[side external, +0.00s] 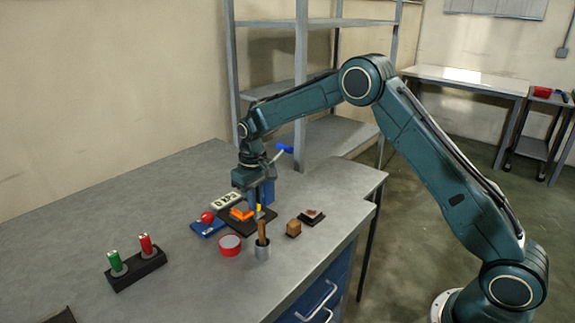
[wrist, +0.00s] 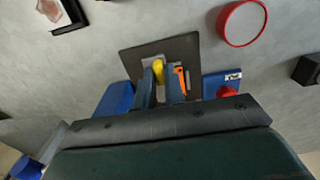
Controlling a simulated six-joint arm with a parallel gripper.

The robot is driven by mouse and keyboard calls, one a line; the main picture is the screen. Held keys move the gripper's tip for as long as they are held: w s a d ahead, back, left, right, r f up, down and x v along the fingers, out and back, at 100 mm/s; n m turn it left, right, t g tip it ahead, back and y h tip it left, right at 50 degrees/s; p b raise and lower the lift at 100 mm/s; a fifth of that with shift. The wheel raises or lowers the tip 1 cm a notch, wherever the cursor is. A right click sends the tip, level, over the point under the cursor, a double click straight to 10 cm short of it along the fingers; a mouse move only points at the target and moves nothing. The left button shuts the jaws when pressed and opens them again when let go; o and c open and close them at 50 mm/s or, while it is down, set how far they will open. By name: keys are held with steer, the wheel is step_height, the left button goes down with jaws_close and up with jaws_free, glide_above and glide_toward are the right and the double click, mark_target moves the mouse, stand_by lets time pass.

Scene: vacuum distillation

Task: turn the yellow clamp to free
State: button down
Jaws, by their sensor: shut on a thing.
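The yellow clamp (wrist: 158,72) stands on a dark square plate (wrist: 148,52). An orange piece (wrist: 181,78) is beside it on the same plate, just outside the right finger in the wrist view. My gripper (wrist: 161,84) points down over the plate, with one finger on each side of the yellow clamp, shut on it. In the side view my gripper (side external: 257,209) hides most of the clamp; a little yellow (side external: 259,207) shows at the fingertips, with the orange piece (side external: 241,213) to their left.
A blue box with a red knob (side external: 207,218) is left of the plate. A black holder (side external: 136,270) carries green and red cylinders.

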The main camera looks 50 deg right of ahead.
steer(key=c, duration=1.5)
jaws_free()
steer(key=shift+r, duration=0.1)
step_height(320, 180, up, 14)
steer(key=shift+f, duration=0.15)
